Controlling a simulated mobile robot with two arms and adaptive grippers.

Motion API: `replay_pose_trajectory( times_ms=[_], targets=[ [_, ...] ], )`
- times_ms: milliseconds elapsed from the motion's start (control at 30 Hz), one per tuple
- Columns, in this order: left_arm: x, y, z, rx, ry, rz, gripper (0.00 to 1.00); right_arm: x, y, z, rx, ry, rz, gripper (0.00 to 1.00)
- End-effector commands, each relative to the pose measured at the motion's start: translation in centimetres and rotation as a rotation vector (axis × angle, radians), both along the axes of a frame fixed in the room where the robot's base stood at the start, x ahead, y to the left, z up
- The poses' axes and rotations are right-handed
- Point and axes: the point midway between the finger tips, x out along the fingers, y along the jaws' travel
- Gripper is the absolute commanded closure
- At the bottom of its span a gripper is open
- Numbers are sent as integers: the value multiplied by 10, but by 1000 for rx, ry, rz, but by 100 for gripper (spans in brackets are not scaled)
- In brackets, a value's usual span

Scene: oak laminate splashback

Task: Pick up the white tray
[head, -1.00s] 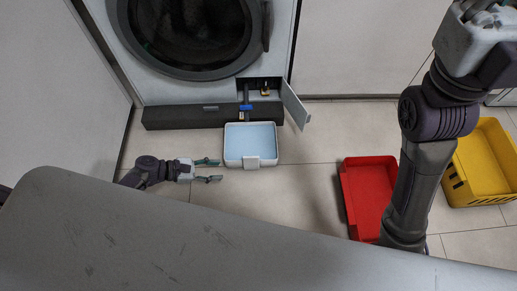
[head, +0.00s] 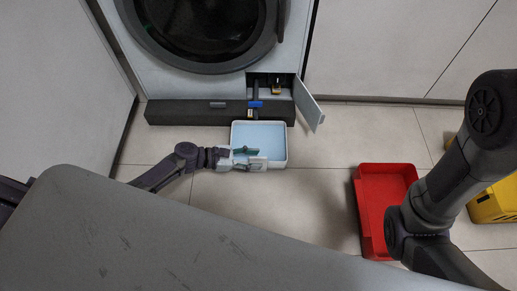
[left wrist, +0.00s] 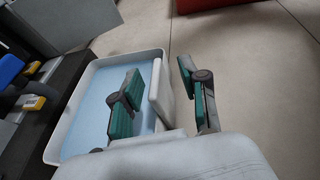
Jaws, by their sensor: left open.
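The white tray (head: 286,148) stands on the floor in front of the washing machine, with light-blue liquid or a light-blue bottom inside. It fills the left part of the left wrist view (left wrist: 58,128). A white tab (left wrist: 160,98) stands up on its near side. My left gripper (head: 252,158) is open at that side. In the left wrist view my left gripper (left wrist: 160,70) has one green finger over the tray's inside and the other outside, with the tab between them. Contact cannot be told. My right gripper is out of view; only arm links show.
The washing machine (head: 200,88) has an open flap (head: 309,103) behind the tray, with a blue-handled part (head: 254,104) in the opening. A red crate (head: 385,170) and a yellow crate (head: 497,205) stand at the right. Floor between tray and red crate is clear.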

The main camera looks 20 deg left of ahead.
Motion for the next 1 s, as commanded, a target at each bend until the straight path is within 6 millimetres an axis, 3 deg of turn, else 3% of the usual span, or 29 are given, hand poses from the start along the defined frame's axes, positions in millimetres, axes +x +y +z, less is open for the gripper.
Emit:
replay_pose_trajectory(
  times_ms=[100, 233, 533, 800, 1000],
  targets=[
    [11, -13, -8, 0, -5, -3, 56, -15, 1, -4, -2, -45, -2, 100],
    [17, -26, -12, 0, -2, -1, 56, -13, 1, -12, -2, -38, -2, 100],
    [19, -30, -11, 1, -1, 1, 56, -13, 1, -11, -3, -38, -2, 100],
    [19, -30, -11, 0, -1, 0, 100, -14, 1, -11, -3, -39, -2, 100],
    [19, -29, -11, 1, -1, 1, 100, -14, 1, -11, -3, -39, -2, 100]
  ],
)
